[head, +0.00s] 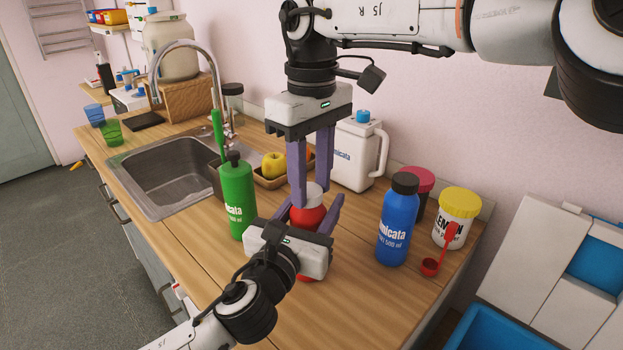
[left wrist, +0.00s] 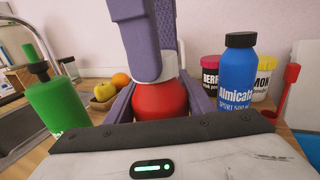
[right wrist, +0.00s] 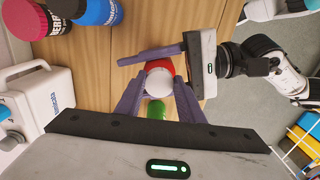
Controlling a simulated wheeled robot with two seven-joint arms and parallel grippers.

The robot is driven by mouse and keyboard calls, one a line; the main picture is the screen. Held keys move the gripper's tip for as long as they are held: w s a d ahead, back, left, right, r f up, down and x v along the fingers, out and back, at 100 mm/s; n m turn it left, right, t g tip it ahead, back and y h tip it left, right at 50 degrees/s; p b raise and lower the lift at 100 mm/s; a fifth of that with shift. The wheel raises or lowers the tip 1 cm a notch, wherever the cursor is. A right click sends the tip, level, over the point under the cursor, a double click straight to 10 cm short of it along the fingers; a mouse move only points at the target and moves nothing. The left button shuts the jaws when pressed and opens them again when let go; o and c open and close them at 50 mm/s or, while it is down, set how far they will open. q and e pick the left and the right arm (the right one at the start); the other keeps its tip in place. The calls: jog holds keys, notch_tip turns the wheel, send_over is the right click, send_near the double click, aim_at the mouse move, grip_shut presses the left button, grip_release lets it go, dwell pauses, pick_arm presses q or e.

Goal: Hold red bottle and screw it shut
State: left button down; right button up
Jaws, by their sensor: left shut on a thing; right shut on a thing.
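The red bottle (head: 309,218) stands upright on the wooden counter between the green and blue bottles, and its red shoulder shows in the left wrist view (left wrist: 160,99). A white cap (right wrist: 158,81) sits on its top; its thread is hidden, so how tight it is cannot be told. My left gripper (head: 308,212) reaches in from the front, level, and is shut on the red bottle's body. My right gripper (head: 311,190) points straight down from above and is shut on the white cap, one finger on each side.
A green bottle (head: 237,196) stands close on the left, a blue bottle (head: 397,222) on the right. Behind are a white jug (head: 357,152), a fruit tray (head: 267,182) and tubs with pink and yellow lids (head: 459,204). The sink (head: 175,180) lies left. The front counter is clear.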

dwell(0.3)
jog(key=o, duration=1)
jog(key=shift+r, duration=0.1)
jog(key=shift+r, duration=2.2)
jog(key=shift+c, duration=0.3)
